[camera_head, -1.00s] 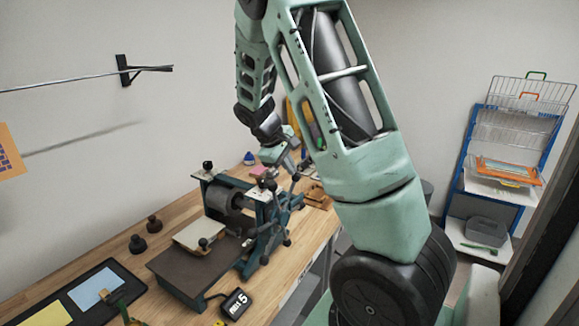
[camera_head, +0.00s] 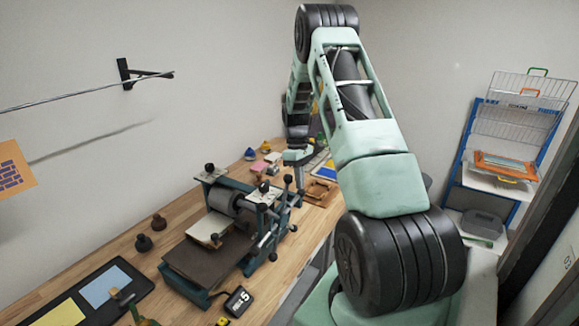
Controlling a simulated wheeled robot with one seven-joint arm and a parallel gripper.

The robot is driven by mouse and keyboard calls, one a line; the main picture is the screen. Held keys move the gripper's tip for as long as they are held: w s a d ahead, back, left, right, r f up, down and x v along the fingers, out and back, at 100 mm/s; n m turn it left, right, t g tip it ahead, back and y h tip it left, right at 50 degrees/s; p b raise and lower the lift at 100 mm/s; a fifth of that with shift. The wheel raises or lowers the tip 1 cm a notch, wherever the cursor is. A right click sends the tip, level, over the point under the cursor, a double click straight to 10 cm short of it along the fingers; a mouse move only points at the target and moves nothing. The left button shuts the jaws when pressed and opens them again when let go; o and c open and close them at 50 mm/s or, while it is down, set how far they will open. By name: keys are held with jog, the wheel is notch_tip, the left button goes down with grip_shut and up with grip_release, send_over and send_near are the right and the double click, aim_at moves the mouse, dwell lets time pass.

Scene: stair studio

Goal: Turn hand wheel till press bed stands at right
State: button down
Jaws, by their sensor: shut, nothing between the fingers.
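The press stands on the wooden bench, with a grey roller (camera_head: 223,199) between teal side frames. Its dark flat bed (camera_head: 205,262) sticks out toward the lower left of the roller, with a pale block (camera_head: 209,229) on it. The spoked hand wheel (camera_head: 276,232) is on the press's right side, with dark knobs on its spokes. My gripper (camera_head: 297,158) is shut and empty, above and behind the wheel, apart from it as far as I can see. Its fingertips are small and partly hard to make out.
A black tray (camera_head: 136,283) with blue and yellow sheets lies at the lower left. A black tag marked 5 (camera_head: 238,301) is by the bed. Dark knobs (camera_head: 143,243) stand left of the press. A blue rack (camera_head: 460,150) stands at right.

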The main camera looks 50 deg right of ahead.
notch_tip(320, 180, down, 10)
jog(key=y+b, duration=0.5)
jog(key=b, duration=0.1)
jog(key=shift+d+f+n+g, duration=0.25)
jog(key=shift+d+n+g, duration=0.05)
jog(key=shift+d+g, duration=0.1)
jog(key=shift+b, duration=0.3)
